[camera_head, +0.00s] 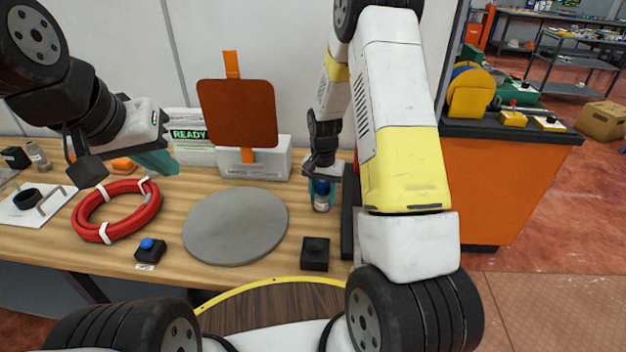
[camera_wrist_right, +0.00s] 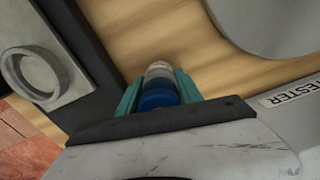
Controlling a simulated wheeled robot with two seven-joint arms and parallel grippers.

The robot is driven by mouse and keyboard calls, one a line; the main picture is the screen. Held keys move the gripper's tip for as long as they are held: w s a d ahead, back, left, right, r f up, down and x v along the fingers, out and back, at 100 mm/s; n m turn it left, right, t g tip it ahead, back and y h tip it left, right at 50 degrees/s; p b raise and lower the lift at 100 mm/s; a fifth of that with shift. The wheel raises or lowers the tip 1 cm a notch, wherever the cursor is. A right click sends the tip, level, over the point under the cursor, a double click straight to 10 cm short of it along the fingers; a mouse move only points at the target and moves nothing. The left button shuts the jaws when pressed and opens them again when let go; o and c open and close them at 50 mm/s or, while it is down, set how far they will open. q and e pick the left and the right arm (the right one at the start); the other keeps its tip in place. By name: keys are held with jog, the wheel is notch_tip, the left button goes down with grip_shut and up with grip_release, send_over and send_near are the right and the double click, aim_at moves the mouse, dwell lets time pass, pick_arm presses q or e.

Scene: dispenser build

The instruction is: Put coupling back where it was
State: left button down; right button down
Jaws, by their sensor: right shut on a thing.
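The coupling (camera_head: 321,190), a small cylinder with blue and pale grey bands, is between the teal fingers of my right gripper (camera_head: 323,189) at the right end of the wooden bench. In the right wrist view the coupling (camera_wrist_right: 158,88) sits between both fingers, blue end nearer the camera. My right gripper is shut on it. I cannot tell whether its lower end touches the bench. My left gripper (camera_head: 157,162) hangs over the bench at the left, above and beside the red hose coil; its teal fingers show no object, and their opening is unclear.
On the bench (camera_head: 170,250) are a red hose coil (camera_head: 78,221), a round grey disc (camera_head: 235,225), a blue-button box (camera_head: 150,249), a black block (camera_head: 315,253) and a white tester (camera_head: 271,158) with an orange panel (camera_head: 238,113). A dark upright part stands close right of the coupling.

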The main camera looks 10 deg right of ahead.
jog(key=c, duration=0.8)
grip_release()
jog(key=shift+f, duration=0.1)
notch_tip(320, 180, up, 12)
jog(key=shift+f, duration=0.1)
jog(key=s+r+n+t, duration=0.15)
jog(key=s+r, duration=0.35)
jog(key=r, duration=0.5)
jog(key=s+a+r+n+t+y, duration=0.1)
jog(key=s+r+n+t, duration=0.1)
jog(key=s+r, duration=0.3)
jog(key=s+a+r+n+t+y, duration=0.1)
jog(key=s+r, duration=0.4)
jog(key=s, duration=0.9)
jog(key=shift+r+n+t, duration=0.4)
jog(key=shift+n+t, duration=0.35)
jog(key=shift+t, duration=0.1)
jog(key=shift+s+a, duration=0.1)
